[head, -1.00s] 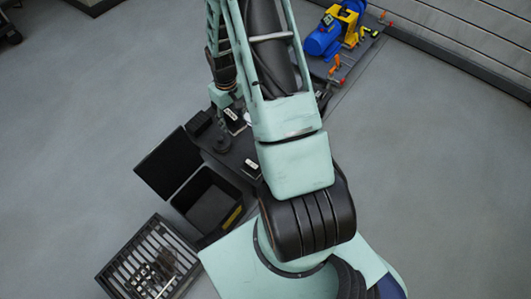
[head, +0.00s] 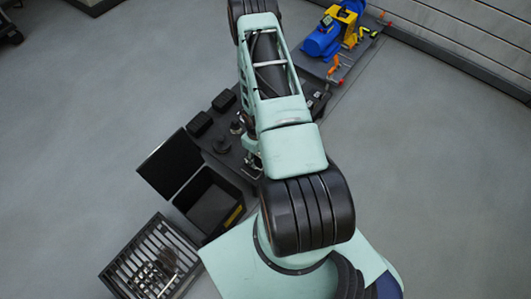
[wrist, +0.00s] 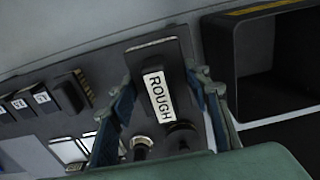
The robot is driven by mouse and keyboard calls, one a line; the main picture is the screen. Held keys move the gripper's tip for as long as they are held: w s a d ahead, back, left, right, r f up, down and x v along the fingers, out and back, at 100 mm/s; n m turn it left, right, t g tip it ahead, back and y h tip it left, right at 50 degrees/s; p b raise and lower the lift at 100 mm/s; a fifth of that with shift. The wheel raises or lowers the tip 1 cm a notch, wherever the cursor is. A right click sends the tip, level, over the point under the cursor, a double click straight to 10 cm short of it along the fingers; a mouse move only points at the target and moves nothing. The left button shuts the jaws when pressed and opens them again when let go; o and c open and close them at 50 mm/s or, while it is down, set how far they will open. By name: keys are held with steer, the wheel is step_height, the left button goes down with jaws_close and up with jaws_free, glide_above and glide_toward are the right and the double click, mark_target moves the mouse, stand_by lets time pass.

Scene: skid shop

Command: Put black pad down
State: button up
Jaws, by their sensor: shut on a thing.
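In the wrist view a black pad (wrist: 150,52) with a white label reading "ROUGH" sits between the two fingers of my gripper (wrist: 163,80). My gripper is shut on it. The label faces the camera. In the head view my gripper (head: 252,160) is over the dark bench, near its lower right edge. My arm hides much of it there, and I cannot make out the held pad in that view. I cannot tell whether the pad touches the surface below.
Two black blocks (head: 199,123) (head: 224,100) stand on the dark bench. An open black bin (head: 208,203) with a raised lid (head: 169,163) is lower left. Beyond it is a slatted crate (head: 150,262) holding metal parts. A blue and yellow machine (head: 325,38) stands at the upper right.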

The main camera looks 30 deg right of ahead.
steer(key=w+d+f+b, duration=0.1)
steer(key=d+f, duration=0.1)
steer(key=w+d+f+b, duration=0.1)
steer(key=w+d+f, duration=0.1)
steer(key=w+d+f+b, duration=0.1)
steer(key=d+f, duration=0.1)
steer(key=f, duration=0.1)
steer(key=shift+w+d+f, duration=0.1)
steer(key=shift+w+d, duration=0.3)
steer(key=shift+w+d+f+b, duration=0.15)
steer(key=shift+f+b, duration=0.1)
steer(key=shift+f, duration=0.65)
steer(key=shift+d+f+b, duration=0.1)
steer(key=shift+f+b, duration=0.15)
steer(key=shift+f, duration=0.6)
steer(key=shift+f+b, duration=0.25)
steer(key=shift+b, duration=0.05)
steer(key=o, duration=1.1)
steer(key=shift+r, duration=0.1)
steer(key=shift+r, duration=0.1)
step_height(320, 180, up, 12)
steer(key=p, duration=0.4)
